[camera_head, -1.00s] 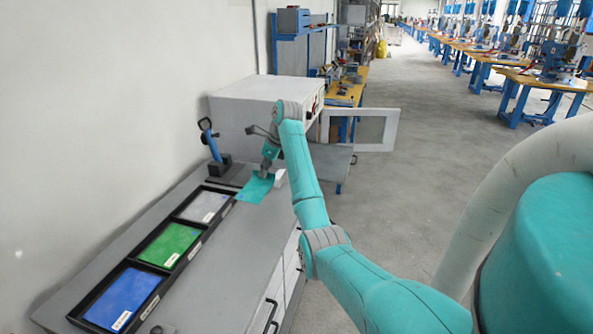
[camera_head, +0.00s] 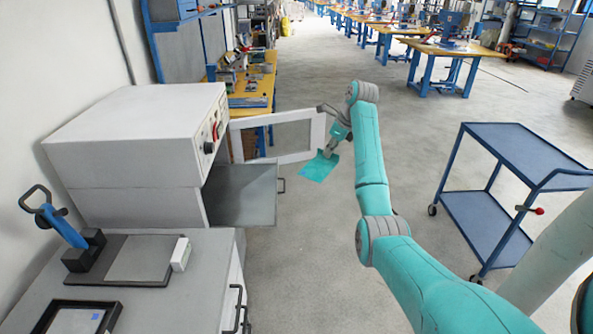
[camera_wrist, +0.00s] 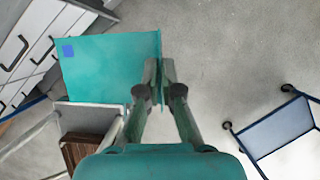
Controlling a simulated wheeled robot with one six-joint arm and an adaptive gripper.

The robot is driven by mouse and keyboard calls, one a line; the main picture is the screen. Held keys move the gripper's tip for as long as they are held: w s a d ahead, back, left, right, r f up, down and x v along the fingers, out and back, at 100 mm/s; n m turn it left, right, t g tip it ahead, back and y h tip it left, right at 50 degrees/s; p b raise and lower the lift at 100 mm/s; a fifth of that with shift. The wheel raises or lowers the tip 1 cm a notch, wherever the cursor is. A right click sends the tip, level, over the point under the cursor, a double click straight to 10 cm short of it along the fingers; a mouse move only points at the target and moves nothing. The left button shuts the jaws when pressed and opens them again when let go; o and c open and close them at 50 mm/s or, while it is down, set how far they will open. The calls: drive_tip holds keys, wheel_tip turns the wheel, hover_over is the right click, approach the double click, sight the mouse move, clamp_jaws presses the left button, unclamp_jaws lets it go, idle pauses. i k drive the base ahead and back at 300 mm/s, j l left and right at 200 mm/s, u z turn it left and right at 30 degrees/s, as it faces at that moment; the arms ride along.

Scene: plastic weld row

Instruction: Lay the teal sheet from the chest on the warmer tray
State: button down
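My gripper (camera_head: 330,150) is shut on one edge of the teal sheet (camera_head: 319,167) and holds it in the air over the open floor. In the wrist view the fingertips (camera_wrist: 160,75) pinch the edge of the sheet (camera_wrist: 110,75), which spreads to the left and has a small blue square near its far corner. The white warmer (camera_head: 140,135) stands at the left with its door (camera_head: 280,138) swung open. Its grey tray (camera_head: 245,195) sticks out below and looks empty. The sheet is to the right of the tray, apart from it.
A blue two-shelf cart (camera_head: 520,150) stands at the right. A grey cabinet top (camera_head: 205,265) at lower left holds a blue-handled tool (camera_head: 65,230), a dark plate and a black tray frame (camera_head: 110,320). Floor between warmer and cart is clear.

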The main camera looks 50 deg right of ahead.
sight(250, 187)
drive_tip(key=i+l+z, duration=0.1)
drive_tip(key=z, duration=0.3)
drive_tip(key=i+l+z, duration=0.1)
drive_tip(key=z, duration=0.3)
drive_tip(key=i+l+z, duration=0.15)
drive_tip(key=z, duration=0.2)
drive_tip(key=i+l+z, duration=0.1)
drive_tip(key=z, duration=0.3)
drive_tip(key=i+l+z, duration=0.1)
drive_tip(key=i+z, duration=0.3)
drive_tip(key=i, duration=0.25)
drive_tip(key=i+u, duration=0.25)
drive_tip(key=u, duration=0.15)
drive_tip(key=i+l+u, duration=0.2)
drive_tip(key=u, duration=0.15)
drive_tip(key=i+l+u, duration=0.2)
drive_tip(key=u, duration=0.2)
drive_tip(key=i+l+u, duration=0.15)
drive_tip(key=u, duration=0.25)
drive_tip(key=i+l+u, duration=0.1)
drive_tip(key=l+u, duration=0.15)
drive_tip(key=u, duration=0.2)
drive_tip(key=l+u, duration=0.4)
drive_tip(key=i+l+u, duration=0.1)
drive_tip(key=u, duration=0.3)
